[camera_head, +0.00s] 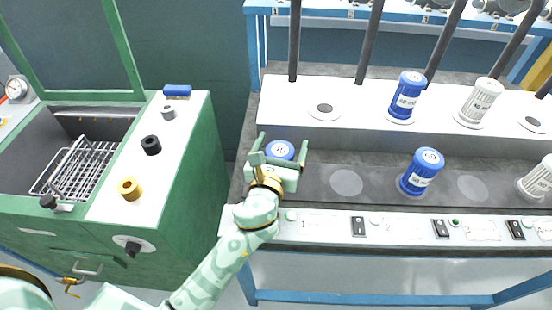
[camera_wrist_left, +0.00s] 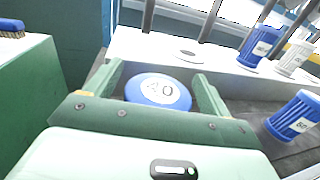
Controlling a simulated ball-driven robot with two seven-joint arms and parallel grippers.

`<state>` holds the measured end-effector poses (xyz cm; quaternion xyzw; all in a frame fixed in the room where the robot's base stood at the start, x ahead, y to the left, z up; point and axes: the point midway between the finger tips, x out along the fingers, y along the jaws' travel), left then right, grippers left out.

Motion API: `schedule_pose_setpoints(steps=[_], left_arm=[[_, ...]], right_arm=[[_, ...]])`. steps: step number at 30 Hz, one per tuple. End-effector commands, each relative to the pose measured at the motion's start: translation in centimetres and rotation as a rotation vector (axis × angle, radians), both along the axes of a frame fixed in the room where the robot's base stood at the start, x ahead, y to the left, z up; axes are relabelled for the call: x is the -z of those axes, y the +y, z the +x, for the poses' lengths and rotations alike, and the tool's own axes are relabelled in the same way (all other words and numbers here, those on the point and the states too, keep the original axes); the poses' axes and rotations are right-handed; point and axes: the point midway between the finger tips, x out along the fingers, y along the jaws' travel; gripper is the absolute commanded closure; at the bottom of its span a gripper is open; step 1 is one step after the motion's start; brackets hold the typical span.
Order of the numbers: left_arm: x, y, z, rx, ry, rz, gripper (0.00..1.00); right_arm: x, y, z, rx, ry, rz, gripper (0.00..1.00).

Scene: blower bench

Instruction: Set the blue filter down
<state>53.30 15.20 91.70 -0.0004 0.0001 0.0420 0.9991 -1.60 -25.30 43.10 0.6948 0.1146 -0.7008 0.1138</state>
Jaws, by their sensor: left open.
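The blue filter (camera_head: 279,150) stands at the left end of the dark lower strip of the bench, with a white round label on its blue top. In the left wrist view its top (camera_wrist_left: 158,91) shows between the fingers. My left gripper (camera_head: 280,148) is open, with one finger on each side of the filter. A small gap shows beside the fingers in the left wrist view (camera_wrist_left: 160,88). The filter's base and the spot under it are hidden by the gripper. My right gripper is not in view.
Other blue filters stand on the white ledge (camera_head: 406,95) and the strip (camera_head: 421,172); white filters (camera_head: 480,102) stand further right. An empty round spot (camera_head: 346,182) lies right of my gripper. The green cabinet (camera_head: 190,180) with knobs and a blue brush (camera_head: 177,90) is left.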

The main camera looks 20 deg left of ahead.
Motion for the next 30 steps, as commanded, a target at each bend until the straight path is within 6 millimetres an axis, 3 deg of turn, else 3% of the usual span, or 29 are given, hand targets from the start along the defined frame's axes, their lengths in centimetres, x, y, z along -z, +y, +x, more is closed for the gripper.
schedule_pose_setpoints(steps=[9, 15, 20, 30], left_arm=[[0.3, -0.6, -7.1, 0.001, 0.006, 0.000, 0.18], [0.2, -0.9, -10.5, 0.001, 0.003, 0.000, 0.18], [0.1, -0.9, -11.4, 0.000, 0.001, 0.000, 0.18], [0.0, -1.0, -11.4, 0.000, 0.001, 0.000, 0.18]], right_arm=[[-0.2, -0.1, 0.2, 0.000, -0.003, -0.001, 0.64], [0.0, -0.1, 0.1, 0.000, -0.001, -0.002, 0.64], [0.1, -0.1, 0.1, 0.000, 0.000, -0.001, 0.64], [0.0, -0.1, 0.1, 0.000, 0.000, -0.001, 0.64]])
